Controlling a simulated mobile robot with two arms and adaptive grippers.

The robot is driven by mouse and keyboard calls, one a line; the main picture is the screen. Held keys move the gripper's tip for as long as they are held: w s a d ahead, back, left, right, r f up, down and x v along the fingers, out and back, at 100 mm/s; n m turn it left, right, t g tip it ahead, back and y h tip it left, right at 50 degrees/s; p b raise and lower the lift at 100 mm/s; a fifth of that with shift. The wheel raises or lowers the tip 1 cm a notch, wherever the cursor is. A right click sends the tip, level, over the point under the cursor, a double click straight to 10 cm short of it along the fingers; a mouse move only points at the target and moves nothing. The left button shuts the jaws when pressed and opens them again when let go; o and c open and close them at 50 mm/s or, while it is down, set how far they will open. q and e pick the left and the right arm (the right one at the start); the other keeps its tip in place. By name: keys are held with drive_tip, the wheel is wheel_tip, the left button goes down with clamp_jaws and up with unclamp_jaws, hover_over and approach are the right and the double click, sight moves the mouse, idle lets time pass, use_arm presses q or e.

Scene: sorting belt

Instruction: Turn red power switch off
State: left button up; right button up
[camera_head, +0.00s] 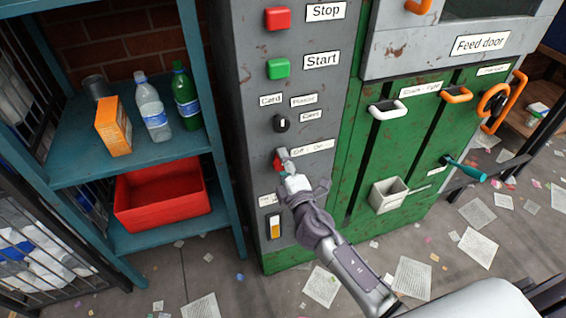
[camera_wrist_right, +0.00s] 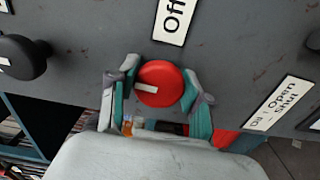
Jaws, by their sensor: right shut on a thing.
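The red power switch (camera_wrist_right: 152,78) is a round red knob with a pale pointer bar, on the grey panel. The bar lies nearly level and points to the left in the right wrist view. My right gripper (camera_wrist_right: 158,92) has one finger on each side of the knob and is shut on it. In the head view only a bit of the red switch (camera_head: 278,162) shows past the fingers of my right gripper (camera_head: 285,164). An "Off" label (camera_wrist_right: 175,14) is next to the knob. My left gripper is not in view.
Above on the panel are a red Stop button (camera_head: 277,18), a green Start button (camera_head: 278,68) and a black selector knob (camera_head: 281,123). An orange rocker (camera_head: 274,226) sits below. Left stands a blue shelf (camera_head: 80,160) with bottles and a red bin (camera_head: 160,205). Paper litters the floor.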

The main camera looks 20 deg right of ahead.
drive_tip(key=shift+n, duration=0.5)
drive_tip(key=o, duration=1.1)
drive_tip(key=shift+o, duration=0.2)
drive_tip(key=s, duration=1.2)
drive_tip(key=shift+d, duration=0.15)
